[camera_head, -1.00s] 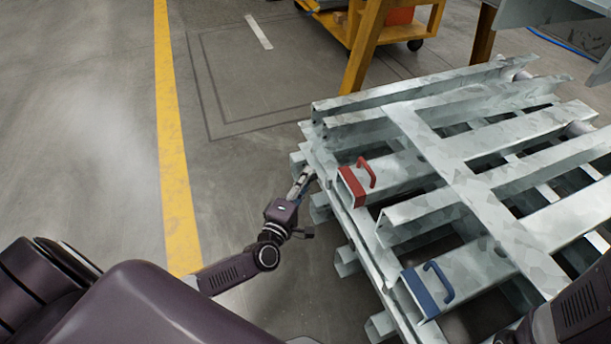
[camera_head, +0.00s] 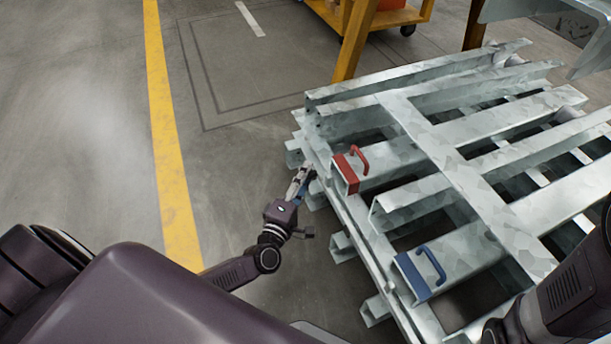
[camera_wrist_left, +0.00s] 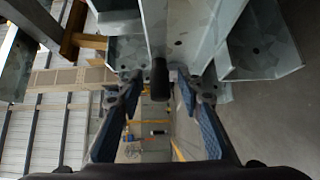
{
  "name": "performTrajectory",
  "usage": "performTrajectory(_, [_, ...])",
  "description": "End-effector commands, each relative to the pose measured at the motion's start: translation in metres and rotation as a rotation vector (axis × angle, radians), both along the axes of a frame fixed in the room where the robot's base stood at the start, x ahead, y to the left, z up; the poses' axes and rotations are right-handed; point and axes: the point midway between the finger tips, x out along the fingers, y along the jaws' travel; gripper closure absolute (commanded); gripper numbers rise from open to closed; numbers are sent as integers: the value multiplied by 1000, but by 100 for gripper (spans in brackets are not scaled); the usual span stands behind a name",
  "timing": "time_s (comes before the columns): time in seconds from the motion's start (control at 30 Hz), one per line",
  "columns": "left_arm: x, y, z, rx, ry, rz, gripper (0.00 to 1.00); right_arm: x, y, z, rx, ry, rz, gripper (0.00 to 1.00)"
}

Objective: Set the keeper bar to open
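The galvanised steel frames (camera_head: 480,205) lie stacked at the right in the head view. A red end block with a handle (camera_head: 350,170) and a blue end block with a handle (camera_head: 419,272) sit on two of the bars. I cannot tell for sure which part is the keeper bar. My left gripper (camera_head: 302,180) is beside the stack's left side, left of the red block. In the left wrist view its fingers (camera_wrist_left: 158,100) are open, with a short black round peg (camera_wrist_left: 160,78) between them. The fingers show no clear grip on the peg. My right gripper is out of view.
Galvanised beam ends jut from the stack's left side, near my left gripper. An orange-yellow cart (camera_head: 372,18) stands behind the stack. The floor with the yellow line (camera_head: 170,170) is clear at the left. My right arm is at the bottom right.

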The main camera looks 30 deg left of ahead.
Motion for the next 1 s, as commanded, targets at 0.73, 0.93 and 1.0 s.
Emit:
performTrajectory(0.73, [-113,-6,-1,1,3,0,66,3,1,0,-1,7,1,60])
performTrajectory(0.93, [-118,-7,0,1,1,0,66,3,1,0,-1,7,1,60])
performTrajectory(1.0, [-118,-7,0,1,1,0,66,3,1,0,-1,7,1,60])
